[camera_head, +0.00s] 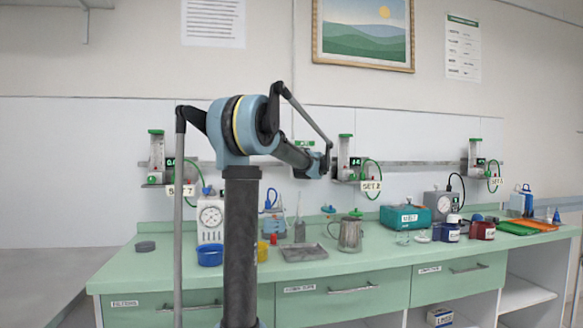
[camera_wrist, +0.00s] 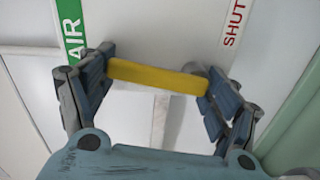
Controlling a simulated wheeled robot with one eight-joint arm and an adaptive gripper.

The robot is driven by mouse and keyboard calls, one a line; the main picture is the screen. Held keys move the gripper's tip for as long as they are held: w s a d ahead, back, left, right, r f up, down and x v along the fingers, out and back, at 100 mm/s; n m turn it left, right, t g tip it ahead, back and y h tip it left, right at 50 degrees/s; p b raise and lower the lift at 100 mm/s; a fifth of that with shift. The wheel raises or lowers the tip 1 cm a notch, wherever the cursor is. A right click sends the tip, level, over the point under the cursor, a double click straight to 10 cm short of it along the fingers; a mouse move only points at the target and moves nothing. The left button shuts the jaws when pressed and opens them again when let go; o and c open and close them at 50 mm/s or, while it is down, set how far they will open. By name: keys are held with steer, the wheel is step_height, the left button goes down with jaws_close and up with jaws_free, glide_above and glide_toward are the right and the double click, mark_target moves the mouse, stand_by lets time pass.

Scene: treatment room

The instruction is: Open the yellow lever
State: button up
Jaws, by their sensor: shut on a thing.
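The yellow lever (camera_wrist: 155,77) shows in the wrist view as a flat bar lying crosswise, its right end a little lower. My gripper (camera_wrist: 160,68) has one finger at each end of the lever and is shut on it. A green AIR label (camera_wrist: 71,30) is to the left of the lever and a red SHUT label (camera_wrist: 233,22) to the right. In the head view my gripper (camera_head: 325,162) is up at the wall rail, close to the middle wall unit. The lever cannot be made out there.
Wall units with green tubes hang on the rail, one left (camera_head: 157,158) and one right (camera_head: 475,158).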

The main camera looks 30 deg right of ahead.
steer(key=shift+s, duration=0.3)
steer(key=o, duration=1.4)
steer(key=shift+s+r, duration=0.1)
steer(key=shift+r, duration=0.05)
steer(key=shift+o, duration=0.2)
steer(key=shift+a, duration=0.15)
steer(key=v, duration=1.1)
steer(key=shift+s, duration=0.35)
steer(key=shift+a, duration=0.1)
